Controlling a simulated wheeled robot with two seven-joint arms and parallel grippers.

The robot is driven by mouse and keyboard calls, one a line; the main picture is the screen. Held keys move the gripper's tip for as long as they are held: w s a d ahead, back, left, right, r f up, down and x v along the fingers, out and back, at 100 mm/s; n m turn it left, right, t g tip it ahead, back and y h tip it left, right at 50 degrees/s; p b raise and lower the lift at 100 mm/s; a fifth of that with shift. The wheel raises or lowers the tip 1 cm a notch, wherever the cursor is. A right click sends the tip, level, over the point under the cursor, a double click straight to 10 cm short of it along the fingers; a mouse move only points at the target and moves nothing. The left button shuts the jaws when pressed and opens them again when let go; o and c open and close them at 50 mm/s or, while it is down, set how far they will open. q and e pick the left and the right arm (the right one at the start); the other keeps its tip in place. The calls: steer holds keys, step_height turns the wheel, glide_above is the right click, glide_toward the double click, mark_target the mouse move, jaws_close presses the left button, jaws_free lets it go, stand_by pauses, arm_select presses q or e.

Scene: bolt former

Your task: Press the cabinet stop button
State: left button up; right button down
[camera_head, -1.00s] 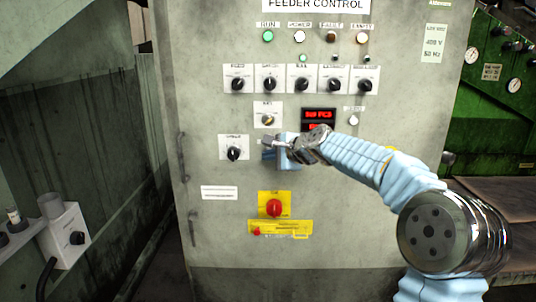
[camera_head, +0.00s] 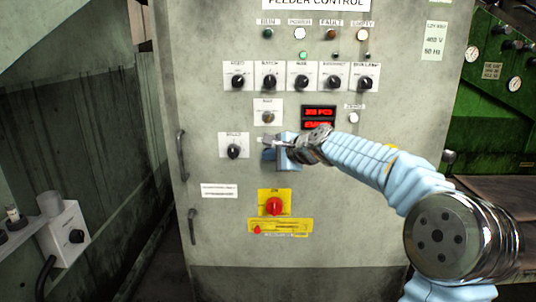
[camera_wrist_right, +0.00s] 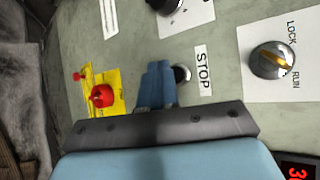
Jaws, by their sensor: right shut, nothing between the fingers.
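The cabinet stop button shows in the right wrist view as a dark round button (camera_wrist_right: 183,73) beside a white STOP label (camera_wrist_right: 202,70). My right gripper (camera_wrist_right: 156,84) is shut and empty, its blue fingertips just beside the button and overlapping its edge in that view. I cannot tell if they touch it. In the head view the right gripper (camera_head: 269,147) is in front of the feeder control cabinet (camera_head: 345,215), covering the stop button. My left gripper is not in view.
A red knob on a yellow plate (camera_head: 274,206) is below the gripper. A black selector knob (camera_head: 233,151) is to its left, a key switch (camera_head: 268,117) above and a red display (camera_head: 319,117) at upper right. Several selectors and lamps line the panel above.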

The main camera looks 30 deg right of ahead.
steer(key=shift+s+a+b, duration=0.3)
steer(key=shift+s+a, duration=0.15)
steer(key=shift+s, duration=0.25)
steer(key=shift+s+a+b, duration=0.25)
steer(key=shift+s+a, duration=0.15)
steer(key=shift+s, duration=0.3)
steer(key=shift+s+a+b, duration=0.3)
steer(key=shift+s+a, duration=0.15)
steer(key=shift+s, duration=0.25)
